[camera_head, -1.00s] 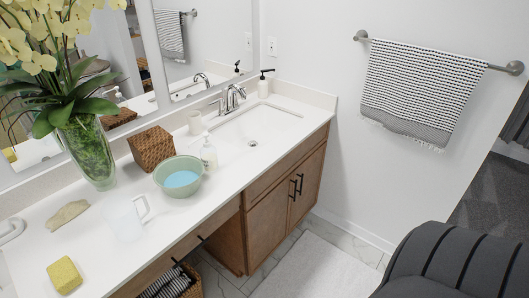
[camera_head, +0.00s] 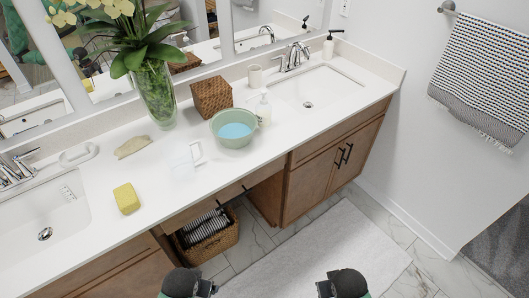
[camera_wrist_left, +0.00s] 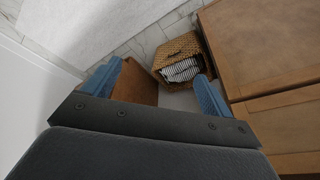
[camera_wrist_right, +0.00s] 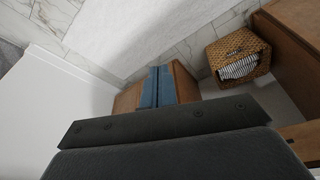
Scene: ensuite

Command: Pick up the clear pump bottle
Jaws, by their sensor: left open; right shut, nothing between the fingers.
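The clear pump bottle (camera_head: 264,108) stands upright on the white counter, just right of the green bowl. It has a white pump top. My left gripper (camera_wrist_left: 160,82) shows in the left wrist view with its blue fingers wide apart and nothing between them. My right gripper (camera_wrist_right: 158,84) shows in the right wrist view with its blue fingers together and empty. Both point down at the floor area in front of the vanity, away from the bottle. In the head view only dark parts of my arms show at the bottom edge; the fingers are out of sight there.
The green bowl (camera_head: 234,128) holds blue liquid close beside the bottle.

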